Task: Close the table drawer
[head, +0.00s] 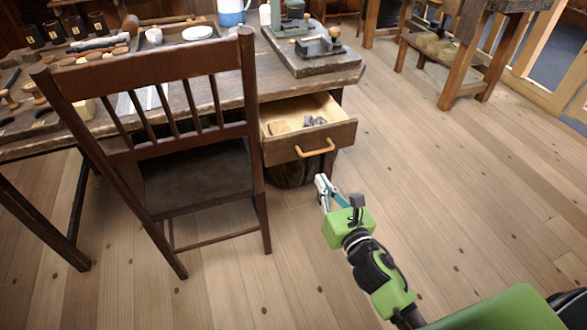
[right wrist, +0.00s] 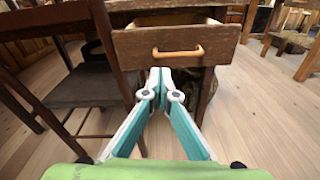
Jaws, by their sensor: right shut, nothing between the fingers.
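The table drawer (head: 310,142) is pulled open under the right end of the wooden table (head: 215,77). Its front is dark wood with an orange-brown bar handle (head: 315,148). A light block and some small grey items lie inside it. My right gripper (head: 321,180) is shut and empty, in front of and below the drawer front, apart from the handle in the head view. In the right wrist view the fingertips (right wrist: 160,72) appear just below the handle (right wrist: 178,52) and the drawer front (right wrist: 175,43). My left gripper is not in view.
A dark wooden chair (head: 155,68) stands left of the drawer, close beside it. A machine on a board (head: 315,60) sits on the table above the drawer. The plank floor (head: 440,180) to the right is clear. A stool (head: 435,50) stands at the back right.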

